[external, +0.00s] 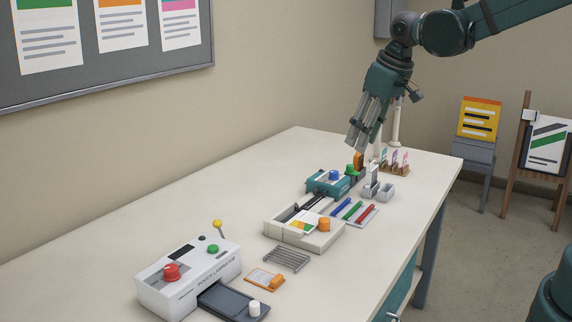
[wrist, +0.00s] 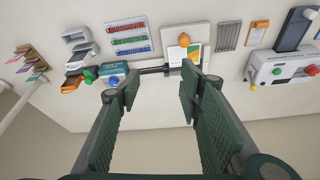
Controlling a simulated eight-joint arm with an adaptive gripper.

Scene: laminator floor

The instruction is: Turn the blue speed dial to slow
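The blue speed dial (external: 334,175) sits on top of a small teal machine (external: 322,187) in the middle of the table. In the wrist view the blue dial (wrist: 113,80) is at the left finger's tip, which partly covers it. My gripper (external: 358,137) hangs in the air above and behind the teal machine, fingers pointing down. In the wrist view my gripper (wrist: 160,88) is open, with a wide empty gap between the two green pads. It does not touch the dial. The dial's markings are too small to read.
A green knob (external: 351,169) and an orange part (external: 358,160) are close beside the dial. A white unit with an orange knob (external: 324,223) stands in front, near coloured combs (external: 353,212). The table's left side (external: 200,205) is clear.

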